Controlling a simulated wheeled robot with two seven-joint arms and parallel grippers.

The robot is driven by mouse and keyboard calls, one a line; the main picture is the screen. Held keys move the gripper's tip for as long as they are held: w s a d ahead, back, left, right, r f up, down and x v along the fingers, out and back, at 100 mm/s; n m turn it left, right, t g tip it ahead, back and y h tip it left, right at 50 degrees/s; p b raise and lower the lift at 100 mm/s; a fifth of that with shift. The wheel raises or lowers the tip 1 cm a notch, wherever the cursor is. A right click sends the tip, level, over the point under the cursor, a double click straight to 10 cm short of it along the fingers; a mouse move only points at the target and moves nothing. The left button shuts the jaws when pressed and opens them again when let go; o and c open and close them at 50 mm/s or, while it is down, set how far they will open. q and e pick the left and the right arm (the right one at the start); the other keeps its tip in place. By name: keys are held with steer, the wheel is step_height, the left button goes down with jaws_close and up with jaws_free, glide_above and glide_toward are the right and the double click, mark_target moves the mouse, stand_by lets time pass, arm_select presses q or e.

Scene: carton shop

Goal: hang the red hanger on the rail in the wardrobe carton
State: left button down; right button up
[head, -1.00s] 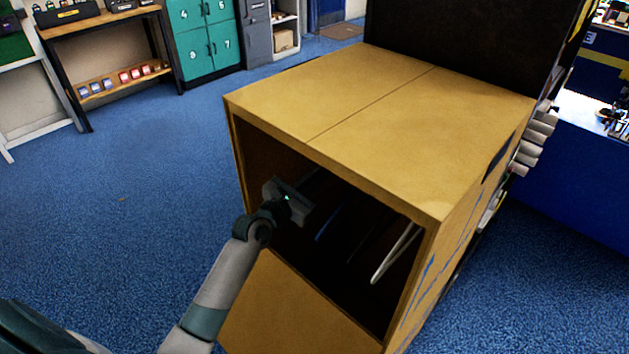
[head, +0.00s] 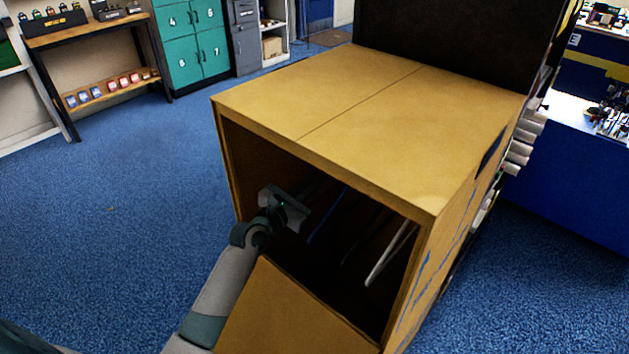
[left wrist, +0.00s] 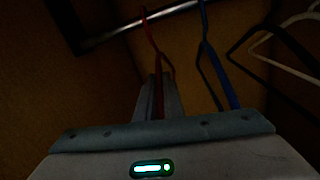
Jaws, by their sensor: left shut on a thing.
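The wardrobe carton (head: 370,125) stands open at the front, its lower flap (head: 285,315) folded out. My left gripper (left wrist: 158,85) is inside the opening, near its left side in the head view (head: 300,212). It is shut on the red hanger (left wrist: 153,45), which hangs upright from its fingers up toward the rail (left wrist: 118,34). The hanger's hook overlaps the rail in the left wrist view; I cannot tell whether it rests on it. The red hanger is too dark to make out in the head view. My right gripper is not in view.
A blue hanger (left wrist: 206,45) is right of the red one, with a black hanger (left wrist: 245,40) and a white hanger (head: 390,255) further right. The carton's left wall is close to my gripper. Blue floor (head: 140,210) is clear left of the carton.

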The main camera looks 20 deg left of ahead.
arm_select(q)
steer(key=c, duration=1.8)
jaws_free()
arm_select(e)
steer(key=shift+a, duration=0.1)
